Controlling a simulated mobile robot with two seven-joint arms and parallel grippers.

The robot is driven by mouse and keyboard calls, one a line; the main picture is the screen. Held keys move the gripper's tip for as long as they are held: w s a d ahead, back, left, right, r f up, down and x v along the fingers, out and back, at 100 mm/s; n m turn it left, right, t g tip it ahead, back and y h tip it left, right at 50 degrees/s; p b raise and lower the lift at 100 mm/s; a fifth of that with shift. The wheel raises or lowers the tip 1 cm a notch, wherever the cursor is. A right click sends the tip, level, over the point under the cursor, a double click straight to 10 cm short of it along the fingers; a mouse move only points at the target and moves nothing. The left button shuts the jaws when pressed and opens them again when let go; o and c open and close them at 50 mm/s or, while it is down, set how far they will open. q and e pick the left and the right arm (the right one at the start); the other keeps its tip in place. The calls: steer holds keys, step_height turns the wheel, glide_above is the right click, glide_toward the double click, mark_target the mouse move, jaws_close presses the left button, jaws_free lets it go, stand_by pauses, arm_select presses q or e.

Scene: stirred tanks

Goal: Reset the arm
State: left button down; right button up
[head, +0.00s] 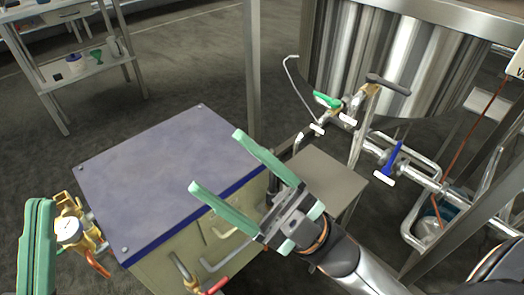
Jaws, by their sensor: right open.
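My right gripper (216,162) comes in from the lower right. Its two green fingers are spread apart with nothing between them. They appear in front of the blue-grey top of a box-shaped unit (150,165); the height above it is hard to judge. My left gripper (38,246) shows only as green fingers at the lower left edge, left of the unit. The fingers overlap in this view, so the gap between them cannot be judged.
A brass fitting with a gauge (69,231) is on the unit's left side, close to my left gripper. A steel tank (385,60) stands behind, with pipes, a green-handled valve (327,100) and a blue-handled valve (390,157). A shelf table (85,70) is at the upper left.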

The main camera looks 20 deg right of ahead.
steer(key=d+m+t+h, duration=0.1)
steer(key=m+t+h, duration=0.1)
steer(key=m, duration=0.1)
steer(key=w+d+m+t+h, duration=0.1)
steer(key=m+t+h, duration=0.1)
steer(key=h, duration=0.1)
steer(key=d+m+t+h, duration=0.2)
steer(key=m, duration=0.1)
steer(key=shift+w+d+f+m+t+h, duration=0.1)
steer(key=shift+w+m+t+h, duration=0.2)
steer(key=shift+t+h, duration=0.1)
